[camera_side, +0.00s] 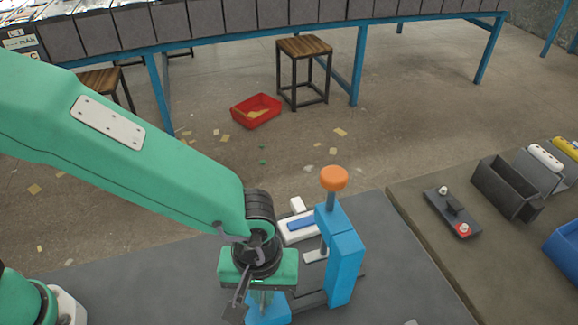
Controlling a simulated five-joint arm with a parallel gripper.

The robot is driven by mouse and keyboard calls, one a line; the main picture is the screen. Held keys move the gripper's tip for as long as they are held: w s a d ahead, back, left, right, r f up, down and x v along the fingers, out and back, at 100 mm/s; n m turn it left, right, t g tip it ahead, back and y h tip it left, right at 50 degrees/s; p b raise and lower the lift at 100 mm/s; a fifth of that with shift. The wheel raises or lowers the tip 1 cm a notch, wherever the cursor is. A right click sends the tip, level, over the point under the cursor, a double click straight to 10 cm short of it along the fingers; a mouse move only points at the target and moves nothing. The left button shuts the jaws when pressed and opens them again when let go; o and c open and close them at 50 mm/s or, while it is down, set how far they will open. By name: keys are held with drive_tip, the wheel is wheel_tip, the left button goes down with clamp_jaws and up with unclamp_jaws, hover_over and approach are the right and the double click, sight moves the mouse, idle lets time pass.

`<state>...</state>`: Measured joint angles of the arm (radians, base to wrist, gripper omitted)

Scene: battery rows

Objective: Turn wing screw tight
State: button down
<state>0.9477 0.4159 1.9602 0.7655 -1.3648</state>
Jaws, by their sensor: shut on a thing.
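My gripper (256,301) points down over the low blue block of a blue fixture (345,262), left of its tall post. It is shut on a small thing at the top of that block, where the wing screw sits. My gripper's green body and dark fingers cover most of the screw, so its wings and how far it is turned cannot be seen. An orange knob (334,179) on a grey-blue rod stands upright on top of the post. A white piece with a blue patch (300,226) lies behind, partly hidden by the post.
The fixture stands on a dark grey mat (390,285). To the right are a dark board with two terminals (453,213), a dark open bin (507,187) and a blue bin (566,252). A red tray (256,110) and a stool (304,48) are on the floor behind.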

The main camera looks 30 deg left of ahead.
sight(262, 296)
drive_tip(key=m, duration=1.3)
drive_tip(key=shift+m, duration=0.3)
idle(0.3)
drive_tip(key=c, duration=1.6)
unclamp_jaws()
drive_tip(key=shift+o, duration=0.2)
drive_tip(key=shift+r, duration=0.1)
drive_tip(key=shift+r, duration=3.85)
drive_tip(key=shift+a, duration=0.1)
